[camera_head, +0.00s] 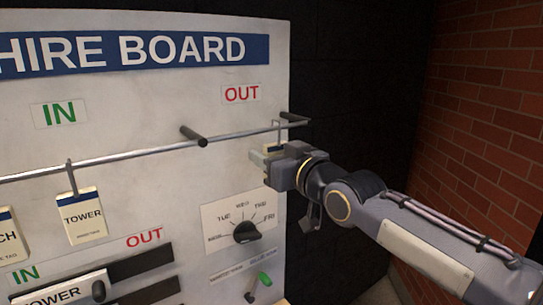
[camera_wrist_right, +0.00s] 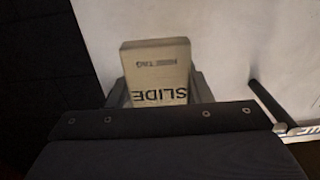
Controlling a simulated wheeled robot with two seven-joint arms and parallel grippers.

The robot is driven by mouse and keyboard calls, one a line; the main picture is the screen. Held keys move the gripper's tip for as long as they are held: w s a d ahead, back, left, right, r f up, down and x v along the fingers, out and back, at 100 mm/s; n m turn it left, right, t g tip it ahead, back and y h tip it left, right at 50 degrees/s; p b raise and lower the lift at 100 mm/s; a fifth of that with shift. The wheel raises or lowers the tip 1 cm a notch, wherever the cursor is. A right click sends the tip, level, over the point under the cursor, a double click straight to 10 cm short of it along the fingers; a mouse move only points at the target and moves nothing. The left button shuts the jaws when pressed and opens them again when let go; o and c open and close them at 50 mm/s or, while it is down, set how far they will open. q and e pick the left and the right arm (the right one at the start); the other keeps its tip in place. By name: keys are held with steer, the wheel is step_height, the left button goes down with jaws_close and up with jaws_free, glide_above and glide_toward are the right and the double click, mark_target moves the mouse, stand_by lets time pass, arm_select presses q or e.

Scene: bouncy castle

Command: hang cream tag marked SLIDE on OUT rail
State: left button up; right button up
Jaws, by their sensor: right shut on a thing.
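The cream SLIDE tag (camera_wrist_right: 155,65) is between the fingers of my right gripper (camera_wrist_right: 157,92), its lettering upside down in the wrist view. In the head view my right gripper (camera_head: 266,157) is shut on it just below the OUT rail (camera_head: 240,134), near that rail's right end. Only a sliver of the tag (camera_head: 272,147) shows there above the fingers. A thin hook rises from it to the rail's height; I cannot tell whether it is over the rail. My left gripper is not in view.
A TOWER tag (camera_head: 82,217) hangs on the IN side of the rail, with another tag cut off at the left edge. Black posts (camera_head: 194,136) stick out from the board. A dial (camera_head: 246,231) and a green-tipped lever (camera_head: 264,279) sit below my gripper. A brick wall (camera_head: 490,110) stands right.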

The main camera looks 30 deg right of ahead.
steer(key=o, duration=1)
steer(key=shift+o, duration=0.2)
steer(key=s+b, duration=0.2)
steer(key=s, duration=0.5)
steer(key=s+a+f+m+g+y, duration=0.1)
steer(key=s+a+f+g, duration=0.2)
steer(key=f, duration=0.8)
steer(key=s+a+f+g, duration=0.3)
steer(key=s+f+g, duration=0.2)
steer(key=s+f, duration=0.3)
steer(key=s+a+f+m+g+y, duration=0.1)
steer(key=s+a+f+g, duration=0.2)
steer(key=f, duration=1.1)
steer(key=s+g, duration=0.1)
steer(key=s, duration=0.2)
steer(key=shift+f+m+y, duration=0.3)
steer(key=shift+a, duration=0.1)
